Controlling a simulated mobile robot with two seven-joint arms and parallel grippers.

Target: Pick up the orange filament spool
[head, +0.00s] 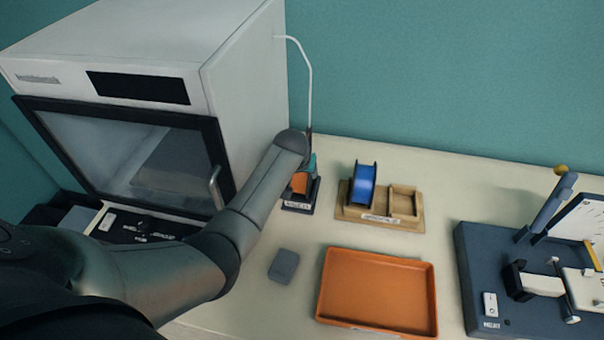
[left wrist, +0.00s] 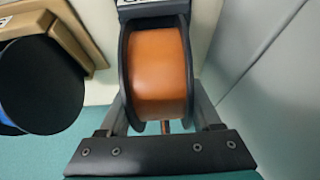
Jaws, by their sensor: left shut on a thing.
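The orange filament spool (left wrist: 160,62), with black side flanges, fills the middle of the left wrist view. My left gripper (left wrist: 160,108) is shut on it, with one finger at each flange. In the head view the orange spool (head: 299,184) shows only partly below the end of my left arm, which hides the rest. It is at a small black labelled stand (head: 300,205) beside the printer; I cannot tell whether it still touches the stand. My right gripper is not in view.
A blue spool (head: 363,185) stands on a wooden holder (head: 348,212) just right. The white printer (head: 245,100) is close on the left, with a thin white tube (head: 310,85) above. An orange tray (head: 376,290), a grey block (head: 284,266) and a dark blue machine (head: 475,265) stand nearer.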

